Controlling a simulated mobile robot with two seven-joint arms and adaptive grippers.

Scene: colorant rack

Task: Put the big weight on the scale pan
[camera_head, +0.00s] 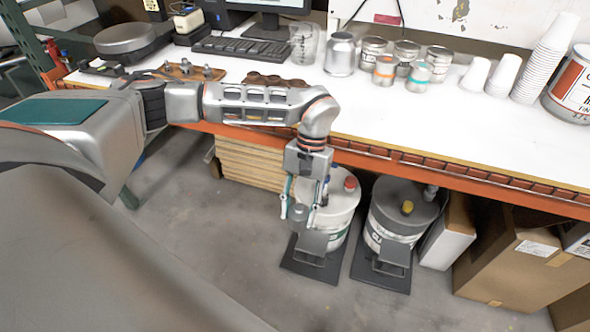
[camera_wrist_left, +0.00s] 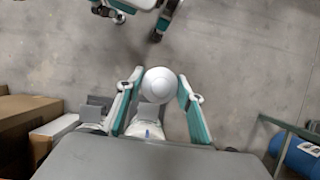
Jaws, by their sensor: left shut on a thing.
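My left gripper (camera_head: 302,205) hangs in front of the bench, below the bench top and above the floor. It is shut on the big weight (camera_head: 299,212), a grey metal cylinder. In the left wrist view the big weight (camera_wrist_left: 160,87) shows as a round pale top between the two teal-sided fingers. The scale pan (camera_head: 125,36) is a round grey dish on a dark scale at the back left of the bench, empty on top. A part that looks like my right gripper (camera_wrist_left: 135,15) shows at the top of the left wrist view, cut off; its opening is unclear.
A wooden block (camera_head: 185,69) with several small weights sits beside the scale. A keyboard (camera_head: 242,47), cans and paper cups (camera_head: 551,45) line the bench. Below are two pails (camera_head: 337,212) on black stands and cardboard boxes (camera_head: 520,262). My left arm crosses the bench's front edge.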

